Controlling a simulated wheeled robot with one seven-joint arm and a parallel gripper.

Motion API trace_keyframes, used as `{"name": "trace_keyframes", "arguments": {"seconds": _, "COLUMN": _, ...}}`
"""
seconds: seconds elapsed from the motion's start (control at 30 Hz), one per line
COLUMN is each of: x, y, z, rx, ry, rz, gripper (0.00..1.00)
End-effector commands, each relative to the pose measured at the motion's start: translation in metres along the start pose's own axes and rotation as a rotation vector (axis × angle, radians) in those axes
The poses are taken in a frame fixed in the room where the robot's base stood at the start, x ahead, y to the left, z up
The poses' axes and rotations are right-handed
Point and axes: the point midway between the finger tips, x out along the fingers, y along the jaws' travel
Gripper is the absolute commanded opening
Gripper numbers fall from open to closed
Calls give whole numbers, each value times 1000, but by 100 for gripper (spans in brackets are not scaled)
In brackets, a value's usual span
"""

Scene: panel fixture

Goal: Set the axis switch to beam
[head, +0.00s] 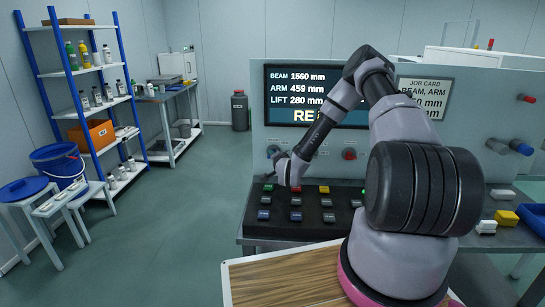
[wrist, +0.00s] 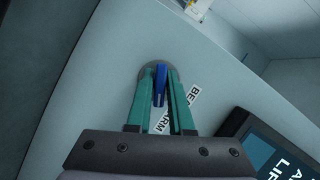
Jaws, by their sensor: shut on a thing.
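The axis switch (wrist: 159,88) is a blue lever on a round grey base on the pale panel. In the wrist view my gripper (wrist: 160,86) has its two teal fingers on either side of the lever, closed on it. I cannot tell which word the lever points to. In the head view my gripper (head: 280,163) is at the left of the panel, at a grey round base (head: 273,151); the lever is hard to make out there.
A display (head: 315,95) above reads BEAM 1560 mm, ARM 459 mm, LIFT 280 mm. A job card (head: 425,98), partly behind my arm, names BEAM, ARM. A red knob (head: 349,154) sits right of the switch. A black button box (head: 300,217) stands below.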

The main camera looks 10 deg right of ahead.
Motion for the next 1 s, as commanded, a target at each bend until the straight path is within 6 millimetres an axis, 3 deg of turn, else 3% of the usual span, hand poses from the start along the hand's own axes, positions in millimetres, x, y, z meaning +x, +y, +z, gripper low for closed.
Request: {"name": "trace_keyframes", "arguments": {"seconds": 1.0, "x": 0, "y": -1, "z": 1, "rx": -848, "ry": 0, "rz": 348, "gripper": 0}}
